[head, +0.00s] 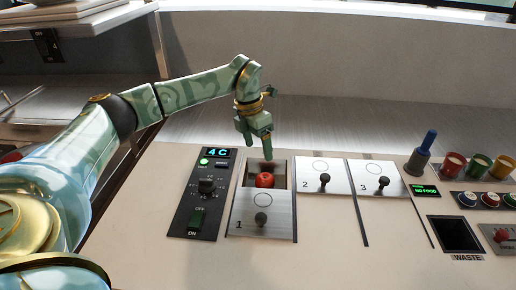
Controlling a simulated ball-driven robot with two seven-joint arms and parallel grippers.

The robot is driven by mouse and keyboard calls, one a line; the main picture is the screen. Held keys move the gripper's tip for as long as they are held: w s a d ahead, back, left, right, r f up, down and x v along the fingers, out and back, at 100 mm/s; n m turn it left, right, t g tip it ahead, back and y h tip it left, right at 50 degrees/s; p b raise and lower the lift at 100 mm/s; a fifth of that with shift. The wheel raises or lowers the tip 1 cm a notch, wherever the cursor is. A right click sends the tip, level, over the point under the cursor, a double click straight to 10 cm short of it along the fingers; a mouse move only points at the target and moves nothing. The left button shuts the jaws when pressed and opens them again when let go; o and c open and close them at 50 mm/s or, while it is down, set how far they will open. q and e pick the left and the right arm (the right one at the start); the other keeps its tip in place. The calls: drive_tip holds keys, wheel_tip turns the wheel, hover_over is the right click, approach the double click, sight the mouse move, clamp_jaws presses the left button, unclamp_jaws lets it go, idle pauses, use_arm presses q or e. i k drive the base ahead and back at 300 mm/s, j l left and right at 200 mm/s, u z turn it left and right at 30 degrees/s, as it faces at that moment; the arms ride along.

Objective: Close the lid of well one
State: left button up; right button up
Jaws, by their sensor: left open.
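Well one (279,173) is an open square recess in the counter with a red tomato-like item (264,180) inside. Its metal lid (247,213), marked 1 with a dark knob (260,219), lies slid back toward me, in front of the opening. My left gripper (256,150) points down just above the far edge of well one, open, with nothing seen between its fingers. It is apart from the knob. My right gripper is not in view.
Lids 2 (313,168) and 3 (366,169) are shut to the right. A control panel (201,215) reading 4C is at the left. A waste opening (456,235), colored cups and a blue-handled tool (423,152) are at the right.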

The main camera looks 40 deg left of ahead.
sight(262, 207)
drive_tip(key=u, duration=1.05)
